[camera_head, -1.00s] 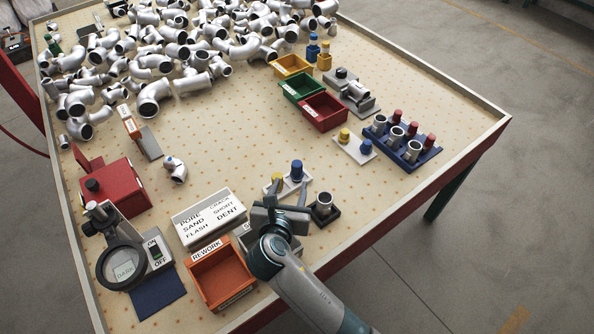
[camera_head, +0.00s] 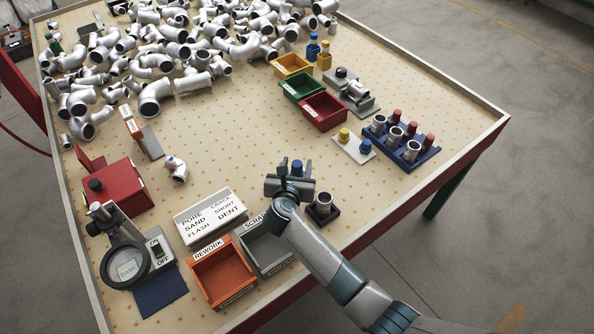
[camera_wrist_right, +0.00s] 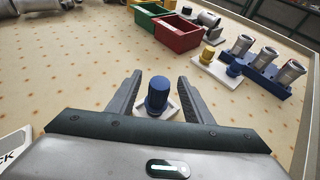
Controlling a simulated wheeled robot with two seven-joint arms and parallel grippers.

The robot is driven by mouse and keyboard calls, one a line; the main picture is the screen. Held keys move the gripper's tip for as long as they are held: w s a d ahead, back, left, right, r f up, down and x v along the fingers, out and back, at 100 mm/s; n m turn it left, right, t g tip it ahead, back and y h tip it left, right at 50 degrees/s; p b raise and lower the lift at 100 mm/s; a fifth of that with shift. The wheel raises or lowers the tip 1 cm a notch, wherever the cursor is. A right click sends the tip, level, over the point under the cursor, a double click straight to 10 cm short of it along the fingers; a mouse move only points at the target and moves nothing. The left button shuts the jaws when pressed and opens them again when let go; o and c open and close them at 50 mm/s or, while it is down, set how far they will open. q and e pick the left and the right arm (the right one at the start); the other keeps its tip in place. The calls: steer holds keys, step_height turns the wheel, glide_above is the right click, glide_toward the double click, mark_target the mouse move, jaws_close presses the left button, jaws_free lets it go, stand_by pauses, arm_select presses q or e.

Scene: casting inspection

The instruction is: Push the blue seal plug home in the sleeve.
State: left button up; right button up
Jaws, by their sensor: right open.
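A blue seal plug (camera_head: 297,168) stands upright on a small white plate just beyond my right gripper (camera_head: 289,178). In the right wrist view the blue plug (camera_wrist_right: 158,95) stands on the white plate (camera_wrist_right: 172,108) between the two spread fingers (camera_wrist_right: 158,92), with gaps on both sides. The right gripper is open and holds nothing. The gripper hides most of the plate in the head view. My left gripper is not in view.
A grey scrap bin (camera_head: 265,252) and an orange rework bin (camera_head: 222,272) lie left of my right arm. A white plate (camera_head: 354,148) with a yellow and a blue plug and a blue rack (camera_head: 414,157) of sleeves stand at the right. The table's middle is clear.

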stand_by(0.3)
steer(key=shift+x, duration=2.5)
steer(key=c, duration=1.1)
